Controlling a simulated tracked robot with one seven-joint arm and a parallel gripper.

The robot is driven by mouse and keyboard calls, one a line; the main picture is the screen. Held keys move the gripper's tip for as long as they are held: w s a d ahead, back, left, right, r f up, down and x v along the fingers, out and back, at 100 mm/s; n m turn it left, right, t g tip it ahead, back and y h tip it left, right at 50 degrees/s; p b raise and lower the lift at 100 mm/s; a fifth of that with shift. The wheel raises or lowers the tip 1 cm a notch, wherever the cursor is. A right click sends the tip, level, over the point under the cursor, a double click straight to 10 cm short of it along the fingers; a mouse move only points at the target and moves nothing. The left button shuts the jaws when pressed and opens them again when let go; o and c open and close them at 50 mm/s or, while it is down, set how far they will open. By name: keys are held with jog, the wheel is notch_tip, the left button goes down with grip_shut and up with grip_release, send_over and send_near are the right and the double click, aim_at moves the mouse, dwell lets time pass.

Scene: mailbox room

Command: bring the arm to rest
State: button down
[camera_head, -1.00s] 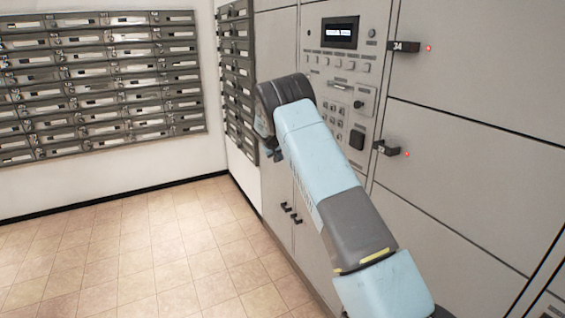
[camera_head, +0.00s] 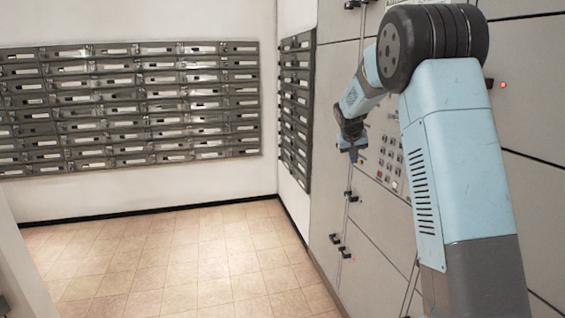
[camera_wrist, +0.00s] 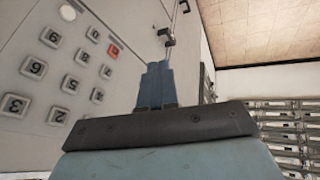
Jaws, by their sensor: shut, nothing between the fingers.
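My arm (camera_head: 465,160) is bent, with its forearm reaching away from the camera at the right of the head view. My gripper (camera_head: 353,154) hangs beyond the black elbow joint, in front of the grey locker wall. In the wrist view, the two blue fingers of my gripper (camera_wrist: 155,72) are together and hold nothing. A keypad (camera_wrist: 65,65) with numbered keys and a red key is at the left of the wrist view. The keypad also shows in the head view (camera_head: 390,160), partly hidden by my arm. I cannot tell the exact gap between gripper and panel.
The grey locker wall (camera_head: 335,205) runs along the right, with small black handles (camera_head: 339,246) sticking out. Banks of metal mailboxes (camera_head: 130,110) hang on the far wall. The tiled floor (camera_head: 190,265) at left and centre is clear.

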jog(key=s+r+y, duration=0.1)
jog(key=s+r, duration=0.3)
jog(key=s, duration=0.5)
jog(key=s+r, duration=0.4)
jog(key=s, duration=0.5)
jog(key=s+r+y, duration=0.1)
jog(key=s+r, duration=0.3)
jog(key=s, duration=0.6)
jog(key=s+a+f, duration=0.1)
jog(key=s+f, duration=0.1)
jog(key=s, duration=0.9)
jog(key=s+a+f+y, duration=0.1)
jog(key=s+f, duration=0.1)
jog(key=s, duration=1)
jog(key=shift+s+f, duration=0.2)
jog(key=shift+f, duration=0.1)
